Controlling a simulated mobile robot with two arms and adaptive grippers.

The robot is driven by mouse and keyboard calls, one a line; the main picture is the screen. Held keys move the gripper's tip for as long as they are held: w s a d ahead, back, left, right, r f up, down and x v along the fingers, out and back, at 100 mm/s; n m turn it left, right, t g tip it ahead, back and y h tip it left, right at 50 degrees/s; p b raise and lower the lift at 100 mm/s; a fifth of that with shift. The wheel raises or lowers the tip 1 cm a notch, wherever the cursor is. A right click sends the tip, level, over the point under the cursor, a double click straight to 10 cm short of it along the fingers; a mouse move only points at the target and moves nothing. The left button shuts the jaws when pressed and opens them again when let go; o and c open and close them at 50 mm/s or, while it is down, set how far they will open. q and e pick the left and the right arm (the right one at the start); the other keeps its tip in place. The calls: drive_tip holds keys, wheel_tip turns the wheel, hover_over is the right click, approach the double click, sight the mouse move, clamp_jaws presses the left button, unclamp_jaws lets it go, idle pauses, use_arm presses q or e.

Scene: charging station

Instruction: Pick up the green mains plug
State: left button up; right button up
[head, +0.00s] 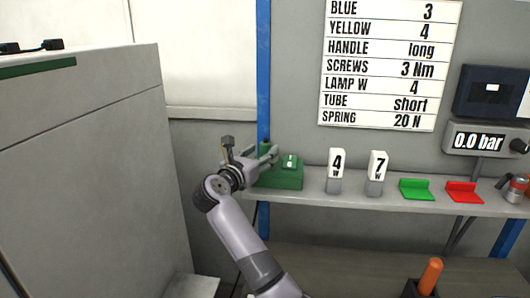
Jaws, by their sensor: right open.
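I cannot pick out a green mains plug with certainty. A green block-shaped device (282,180) with a small light-marked face sits at the left end of the wall shelf. A small dark green upright part shows behind my gripper at its left side; its shape is too small to tell. My right gripper (273,156) is open, with its fingers pointing right at the device's left part. I cannot tell whether they touch it, and the gripper hides part of it. My left gripper is not in view.
The shelf (335,201) also holds two white number cards (337,163), a green holder (417,188), a red holder (464,191) and a can (516,189). A blue post (263,60) rises behind the gripper. A grey cabinet (90,150) with black items on top fills the left.

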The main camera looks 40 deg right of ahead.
drive_tip(key=x, duration=0.3)
drive_tip(key=shift+s+p, duration=0.15)
drive_tip(key=shift+p, duration=0.15)
drive_tip(key=shift+a, duration=0.15)
drive_tip(key=shift+c, duration=0.4)
clamp_jaws()
